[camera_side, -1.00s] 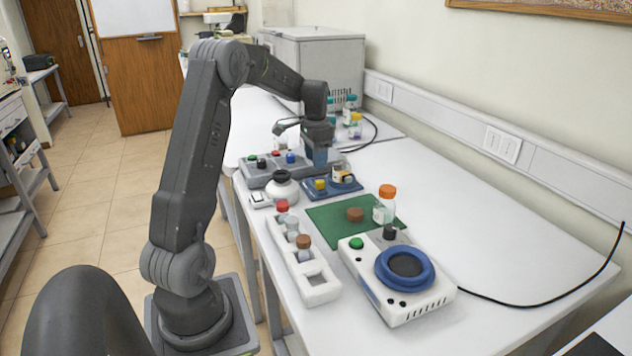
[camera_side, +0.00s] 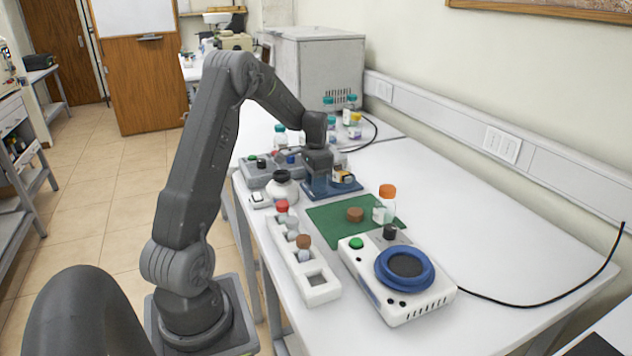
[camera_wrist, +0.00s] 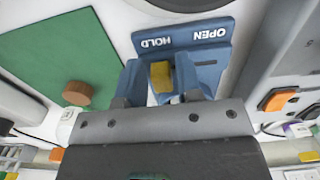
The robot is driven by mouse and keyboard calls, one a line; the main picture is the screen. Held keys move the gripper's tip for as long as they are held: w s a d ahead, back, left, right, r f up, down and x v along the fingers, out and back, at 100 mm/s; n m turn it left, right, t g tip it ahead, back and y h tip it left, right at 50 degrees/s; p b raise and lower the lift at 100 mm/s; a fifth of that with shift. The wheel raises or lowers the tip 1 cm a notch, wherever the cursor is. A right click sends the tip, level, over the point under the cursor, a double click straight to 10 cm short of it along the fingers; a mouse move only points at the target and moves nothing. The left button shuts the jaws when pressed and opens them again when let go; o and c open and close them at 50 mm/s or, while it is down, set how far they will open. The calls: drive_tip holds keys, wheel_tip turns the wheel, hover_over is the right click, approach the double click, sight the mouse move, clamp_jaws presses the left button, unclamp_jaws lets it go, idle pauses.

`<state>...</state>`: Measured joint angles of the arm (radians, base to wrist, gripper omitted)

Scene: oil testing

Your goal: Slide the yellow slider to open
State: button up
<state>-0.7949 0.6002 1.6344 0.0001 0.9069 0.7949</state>
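The yellow slider (camera_wrist: 160,77) stands up from a blue block (camera_wrist: 210,52) marked OPEN and HOLD, and lies on the HOLD side. My gripper (camera_wrist: 161,82) points down at it, with its blue fingers apart and one on each side of the slider. Small gaps seem to show beside the slider, so no grip is clear. In the side view my gripper (camera_side: 317,192) is low over the left part of the blue block (camera_side: 350,187) and hides the slider.
A green mat (camera_side: 325,222) with a brown stopper (camera_side: 355,214) and an orange-capped bottle (camera_side: 386,205) is just in front. A white vial rack (camera_side: 318,289), a round flask (camera_side: 283,187) and a grey button box (camera_side: 255,177) stand nearby.

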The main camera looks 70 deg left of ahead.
clamp_jaws()
drive_tip(key=shift+a, duration=2.65)
drive_tip(key=shift+r, duration=0.1)
drive_tip(key=shift+o, duration=1.5)
unclamp_jaws()
wheel_tip(320, 180, up, 14)
